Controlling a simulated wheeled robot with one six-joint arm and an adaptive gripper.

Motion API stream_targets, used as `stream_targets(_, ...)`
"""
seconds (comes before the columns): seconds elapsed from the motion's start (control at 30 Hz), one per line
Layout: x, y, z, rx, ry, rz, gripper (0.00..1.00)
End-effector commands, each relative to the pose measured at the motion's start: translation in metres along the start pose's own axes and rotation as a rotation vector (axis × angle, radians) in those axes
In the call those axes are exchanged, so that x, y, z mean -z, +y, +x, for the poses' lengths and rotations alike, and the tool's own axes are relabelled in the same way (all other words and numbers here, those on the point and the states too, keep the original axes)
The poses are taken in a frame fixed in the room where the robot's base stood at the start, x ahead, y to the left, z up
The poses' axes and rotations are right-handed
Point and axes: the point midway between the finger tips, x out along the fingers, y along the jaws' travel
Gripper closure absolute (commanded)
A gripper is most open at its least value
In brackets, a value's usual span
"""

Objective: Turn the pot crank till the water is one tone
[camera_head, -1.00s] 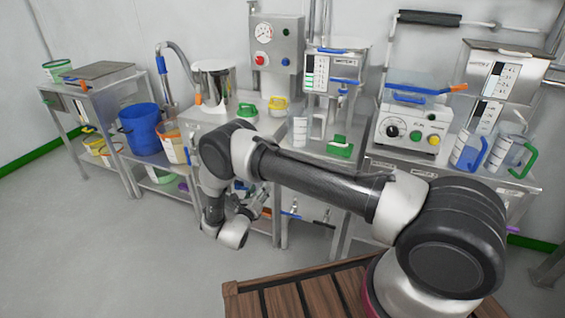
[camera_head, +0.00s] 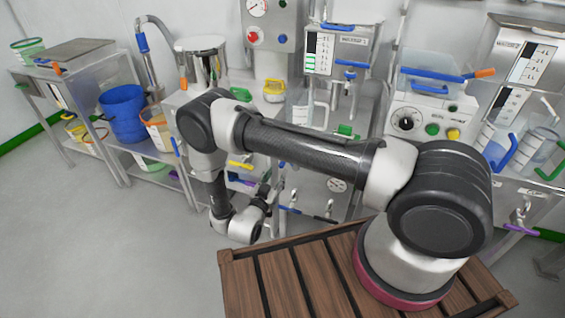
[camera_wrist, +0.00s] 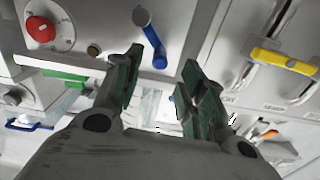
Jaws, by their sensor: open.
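A shiny steel pot (camera_head: 205,62) stands on the steel counter at the back left, behind my arm. An orange grip (camera_head: 184,83) shows at its left side; I cannot tell whether it is the crank's. The pot's water is not visible from here. My gripper (camera_head: 272,190) hangs low in front of the cabinet fronts, well below and to the right of the pot. In the wrist view my gripper (camera_wrist: 160,85) is open, with nothing between its dark green fingers. The pot does not clearly show in the wrist view.
A blue bucket (camera_head: 124,112) and other containers stand on shelves at left. A white control box (camera_head: 425,115) and clear jugs are at right. The wrist view shows a blue lever (camera_wrist: 150,38), red knob (camera_wrist: 40,29) and yellow handle (camera_wrist: 284,61) close by. Floor at left is clear.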

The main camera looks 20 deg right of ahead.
Motion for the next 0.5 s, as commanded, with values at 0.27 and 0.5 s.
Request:
stream_targets(0.27, 0.000, 0.001, 0.041, -0.004, -0.001, -0.011, 0.59)
stream_targets(0.5, 0.000, 0.000, 0.071, -0.002, -0.001, -0.009, 0.59)
